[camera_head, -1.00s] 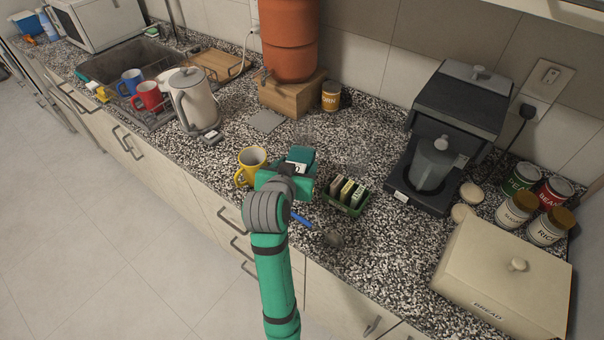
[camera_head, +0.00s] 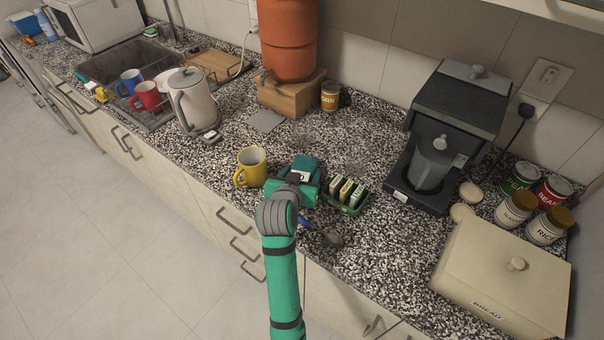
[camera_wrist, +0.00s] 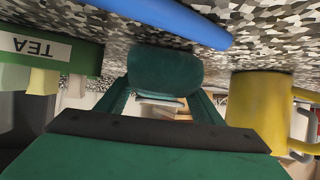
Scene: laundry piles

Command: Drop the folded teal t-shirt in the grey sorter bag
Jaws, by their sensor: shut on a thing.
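I see no folded t-shirt and no grey sorter bag; the views show a kitchen counter. My gripper (camera_head: 303,181) is low over the speckled counter, between a yellow mug (camera_head: 251,167) and a green tray of packets (camera_head: 345,207). It is shut on a dark teal, rounded thing (camera_head: 306,163), which shows between the fingers in the wrist view (camera_wrist: 165,70). I cannot tell what this thing is, nor whether it touches the counter. My gripper and wrist hide part of it in the head view.
A blue-handled utensil (camera_head: 305,222) lies close in front of my gripper. A coffee machine (camera_head: 450,130) and cream bread box (camera_head: 500,275) stand right; a kettle (camera_head: 193,100) stands left. Counter behind my gripper is partly clear.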

